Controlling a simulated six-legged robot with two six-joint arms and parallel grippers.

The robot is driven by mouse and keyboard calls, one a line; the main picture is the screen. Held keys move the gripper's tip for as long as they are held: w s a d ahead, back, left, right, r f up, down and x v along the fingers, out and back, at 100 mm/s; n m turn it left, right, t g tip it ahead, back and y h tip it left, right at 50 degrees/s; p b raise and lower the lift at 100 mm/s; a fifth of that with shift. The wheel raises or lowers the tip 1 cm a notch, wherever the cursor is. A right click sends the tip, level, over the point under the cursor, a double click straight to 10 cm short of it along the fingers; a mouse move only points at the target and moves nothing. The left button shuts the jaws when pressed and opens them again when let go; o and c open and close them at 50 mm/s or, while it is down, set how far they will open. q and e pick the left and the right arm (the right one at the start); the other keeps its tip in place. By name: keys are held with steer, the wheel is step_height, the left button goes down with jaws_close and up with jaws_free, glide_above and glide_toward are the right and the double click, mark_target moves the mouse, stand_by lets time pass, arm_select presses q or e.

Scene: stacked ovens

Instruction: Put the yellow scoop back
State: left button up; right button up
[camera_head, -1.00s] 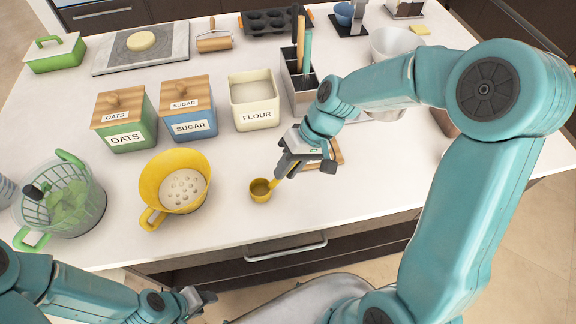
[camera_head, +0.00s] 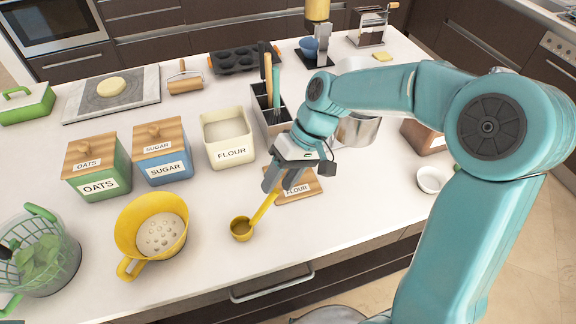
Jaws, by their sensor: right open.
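The yellow scoop (camera_head: 242,229) lies on the white counter near its front edge. Its handle slants up and right toward my right gripper (camera_head: 273,187). The right gripper is open, with its fingers pointing down at the upper end of the handle; I cannot tell whether they touch it. The cream flour canister (camera_head: 230,153) stands without its lid behind the scoop, with flour inside. The wooden flour lid (camera_head: 299,190) lies on the counter, partly hidden by my right gripper. My left gripper is out of view.
A yellow colander (camera_head: 128,236) stands left of the scoop. The lidded oats canister (camera_head: 99,185) and sugar canister (camera_head: 163,167) stand left of the flour. A utensil holder (camera_head: 271,112) stands behind the right gripper. The counter between scoop and flour canister is clear.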

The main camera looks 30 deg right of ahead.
steer(key=shift+v, duration=2.35)
